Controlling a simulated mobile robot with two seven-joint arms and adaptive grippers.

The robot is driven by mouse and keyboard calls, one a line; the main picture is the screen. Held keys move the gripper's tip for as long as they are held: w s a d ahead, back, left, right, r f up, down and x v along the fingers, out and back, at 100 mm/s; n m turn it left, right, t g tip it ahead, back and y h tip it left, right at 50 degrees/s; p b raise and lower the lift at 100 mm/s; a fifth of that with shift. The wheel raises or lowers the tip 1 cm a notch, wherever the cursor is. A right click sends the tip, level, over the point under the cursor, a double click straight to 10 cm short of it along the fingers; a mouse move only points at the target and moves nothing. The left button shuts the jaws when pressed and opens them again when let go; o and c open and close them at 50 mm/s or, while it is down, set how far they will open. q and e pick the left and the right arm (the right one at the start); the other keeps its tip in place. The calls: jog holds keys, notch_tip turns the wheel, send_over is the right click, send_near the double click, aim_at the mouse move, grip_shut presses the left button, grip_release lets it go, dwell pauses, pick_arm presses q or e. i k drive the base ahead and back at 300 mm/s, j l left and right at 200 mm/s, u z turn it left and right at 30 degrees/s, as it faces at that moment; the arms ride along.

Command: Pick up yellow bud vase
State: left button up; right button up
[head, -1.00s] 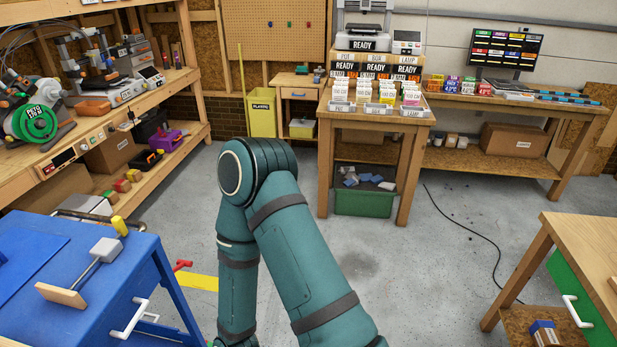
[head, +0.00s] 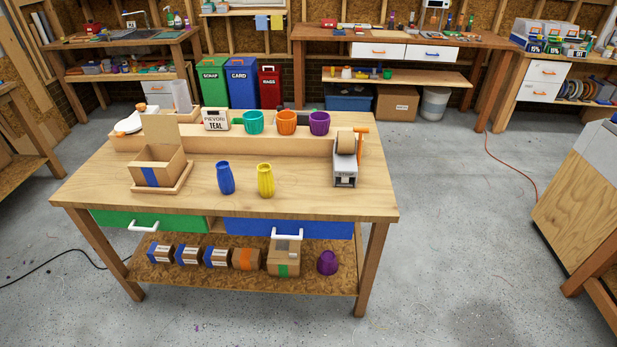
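The yellow bud vase (head: 265,180) stands upright near the front edge of a wooden workbench (head: 330,201). A blue vase (head: 225,178) stands close beside it on the left, with a small gap between them. Neither of my grippers shows in the head view, so their state cannot be seen.
An open cardboard box (head: 158,167) sits on a wooden tray at the left of the bench. A tape dispenser (head: 345,165) stands at the right. Teal, orange and purple pots (head: 319,123) line the raised back shelf. Open floor (head: 450,240) lies right of the bench.

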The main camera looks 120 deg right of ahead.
aim_at(266, 186)
jog(key=z, duration=3.2)
